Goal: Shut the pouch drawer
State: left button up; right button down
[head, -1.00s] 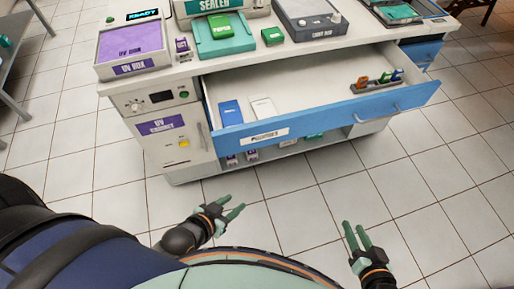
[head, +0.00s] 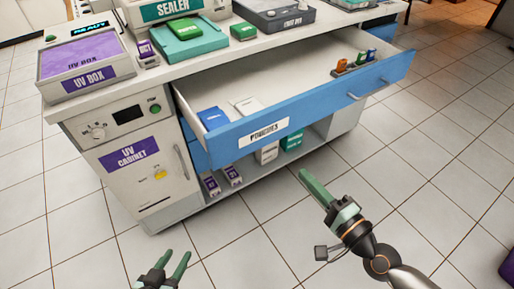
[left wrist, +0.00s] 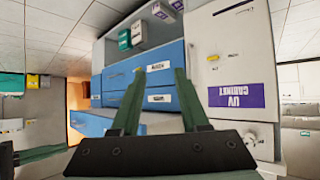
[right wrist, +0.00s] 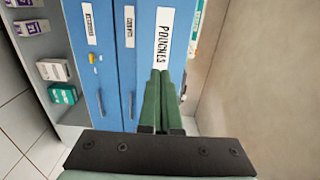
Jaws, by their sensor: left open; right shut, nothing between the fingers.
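The pouch drawer (head: 300,115) has a blue front with a white "POUCHES" label and stands pulled out of the white cabinet. Inside it lie a blue packet (head: 212,118), a white packet (head: 249,105) and a small rack of coloured items (head: 356,62). Its label also shows in the right wrist view (right wrist: 164,38). My right gripper (head: 305,175) is shut and empty, in front of and below the drawer front in the head view; contact cannot be told. My left gripper (head: 172,262) is open and empty, low in front of the UV cabinet.
The UV cabinet (head: 135,165) stands left of the drawer. Small boxes (head: 222,178) sit on the open shelf below. The tiled floor in front is clear.

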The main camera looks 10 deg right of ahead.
aim_at(266, 133)
pick_arm(q)
jog(key=p, duration=0.1)
jog(key=s+g, duration=0.1)
jog(key=s+p, duration=0.1)
jog(key=shift+d+f+g+p, duration=0.3)
jog(key=shift+d+f, duration=0.05)
pick_arm(e)
jog(key=x, duration=1.4)
jog(key=shift+d, duration=0.1)
pick_arm(q)
jog(key=shift+f, duration=0.1)
pick_arm(e)
jog(key=shift+w, duration=0.1)
